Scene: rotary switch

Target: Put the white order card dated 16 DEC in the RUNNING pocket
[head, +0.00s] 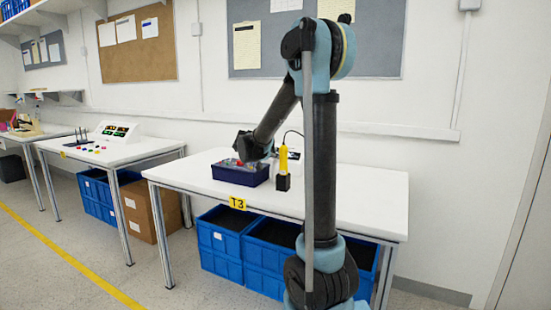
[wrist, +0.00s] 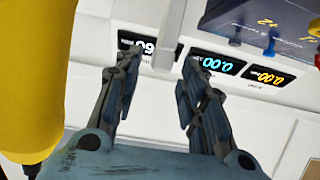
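A white upright strip and a white device with lit number displays (wrist: 215,66) show beyond the fingertips. I cannot make out a white order card dated 16 DEC or a pocket marked RUNNING in either view. White sheets (head: 117,30) hang on the boards, too small to read.
A yellow-and-black upright tool (head: 283,168) stands beside the bin; a yellow body (wrist: 28,75) fills the left of the wrist view. The right part of the T3 tabletop (head: 375,200) is clear. Another table (head: 110,152) stands to the left. Blue crates (head: 222,240) sit below.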

